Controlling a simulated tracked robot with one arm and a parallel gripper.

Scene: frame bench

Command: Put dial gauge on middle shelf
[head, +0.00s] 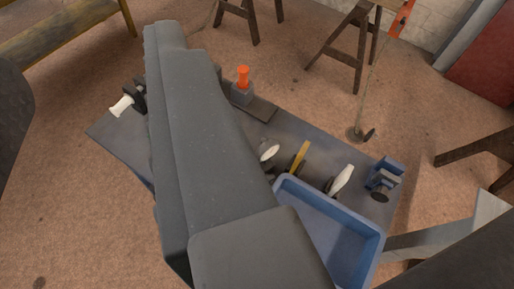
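I cannot pick out the dial gauge for certain. A small pale, rounded thing (269,152) with dark parts lies on the grey bench top (190,137), close to the right of my large grey arm link; I cannot tell what it is. No middle shelf shows. My gripper cannot be made out; my arm link covers much of the bench.
A blue tray (372,236) sits at the bench's near right. Nearby are a yellow-handled tool (300,156), a white-handled tool (342,179) and a blue vise-like thing (384,174). An orange-topped block (243,84) stands farther back. Wooden trestles (360,45) stand beyond.

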